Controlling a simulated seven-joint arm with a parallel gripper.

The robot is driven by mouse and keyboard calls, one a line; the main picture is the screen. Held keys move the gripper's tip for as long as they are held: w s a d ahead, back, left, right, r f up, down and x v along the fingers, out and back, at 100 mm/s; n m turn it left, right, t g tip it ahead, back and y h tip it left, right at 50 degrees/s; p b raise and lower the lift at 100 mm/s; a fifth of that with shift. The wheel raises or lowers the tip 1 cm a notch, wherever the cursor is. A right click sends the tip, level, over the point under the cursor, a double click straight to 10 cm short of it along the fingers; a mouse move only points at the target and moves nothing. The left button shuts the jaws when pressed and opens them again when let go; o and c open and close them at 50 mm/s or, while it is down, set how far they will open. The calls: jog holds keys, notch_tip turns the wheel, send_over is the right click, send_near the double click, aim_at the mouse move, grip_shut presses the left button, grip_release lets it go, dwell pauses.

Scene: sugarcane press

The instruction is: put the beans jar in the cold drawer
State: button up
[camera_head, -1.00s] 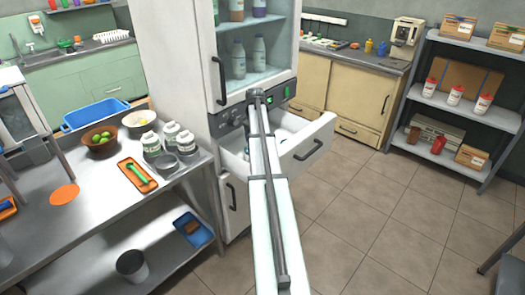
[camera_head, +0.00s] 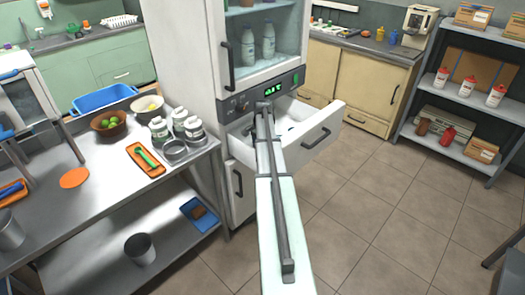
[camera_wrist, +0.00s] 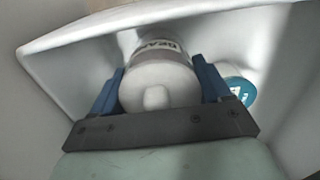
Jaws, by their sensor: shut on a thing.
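The beans jar (camera_wrist: 160,76), pale with a white lid and a partly visible dark-lettered label, is between the blue fingers of my gripper (camera_wrist: 157,84) in the wrist view. The fingers are shut on its sides. The jar is inside or just over a white-walled space that looks like the cold drawer (camera_wrist: 75,45). In the head view the cold drawer (camera_head: 327,125) stands pulled open below the glass-doored fridge (camera_head: 222,75). My arm reaches over the drawer there and hides the gripper and jar. Whether the jar touches the drawer floor cannot be told.
A teal-topped container (camera_wrist: 238,88) lies close right of my gripper in the wrist view. In the head view, a steel table (camera_head: 105,195) with several white jars stands left of the drawer. A grey shelf (camera_head: 455,105) stands right; floor between is clear.

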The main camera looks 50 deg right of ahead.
jog(key=shift+f, duration=0.85)
jog(key=shift+f, duration=0.1)
jog(key=o, duration=1.3)
jog(key=shift+o, duration=0.2)
notch_tip(320, 180, up, 12)
jog(key=shift+r, duration=0.1)
